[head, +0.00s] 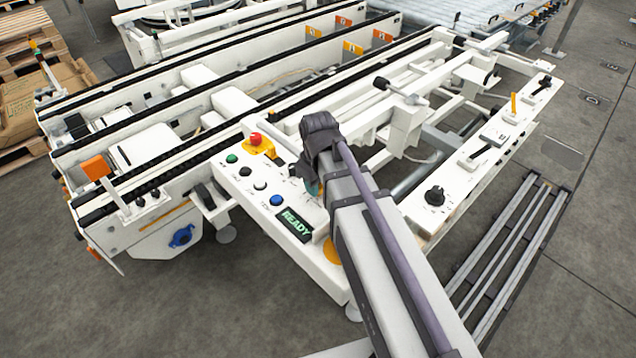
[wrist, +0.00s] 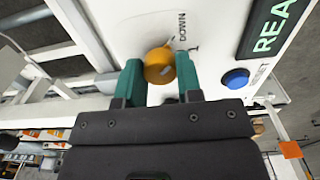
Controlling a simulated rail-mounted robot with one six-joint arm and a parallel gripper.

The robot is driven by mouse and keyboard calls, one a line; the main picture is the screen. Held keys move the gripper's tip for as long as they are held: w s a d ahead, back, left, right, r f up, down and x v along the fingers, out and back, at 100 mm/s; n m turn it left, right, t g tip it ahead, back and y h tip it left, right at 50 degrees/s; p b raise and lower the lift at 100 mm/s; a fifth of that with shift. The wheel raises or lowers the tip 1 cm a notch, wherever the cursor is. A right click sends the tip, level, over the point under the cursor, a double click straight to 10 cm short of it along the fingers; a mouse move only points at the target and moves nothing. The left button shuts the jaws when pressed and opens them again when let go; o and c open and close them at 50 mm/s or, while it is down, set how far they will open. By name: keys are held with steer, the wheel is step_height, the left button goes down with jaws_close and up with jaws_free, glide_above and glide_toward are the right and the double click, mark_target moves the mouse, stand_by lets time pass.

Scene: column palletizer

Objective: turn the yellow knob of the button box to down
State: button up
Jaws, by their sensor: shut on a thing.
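The yellow knob (wrist: 159,66) is on the white button box panel in the wrist view, with the printed word DOWN just beyond it. In the head view, my gripper (head: 314,187) is over the button box (head: 240,190), and my arm hides the knob.
The box also carries a red emergency button (head: 255,139), a green button (head: 232,158), a blue button (head: 277,200) and a lit READY display (head: 295,224). A second panel with a black knob (head: 435,195) is at the right. White conveyor rails lie behind the box.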

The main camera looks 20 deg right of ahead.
steer(key=o, duration=0.9)
steer(key=shift+o, duration=0.2)
step_height(320, 180, up, 11)
steer(key=p, duration=1.1)
steer(key=shift+f, duration=0.15)
steer(key=s+r+m+p, duration=0.2)
steer(key=s+m, duration=0.3)
steer(key=s, duration=0.3)
steer(key=shift+m, duration=0.3)
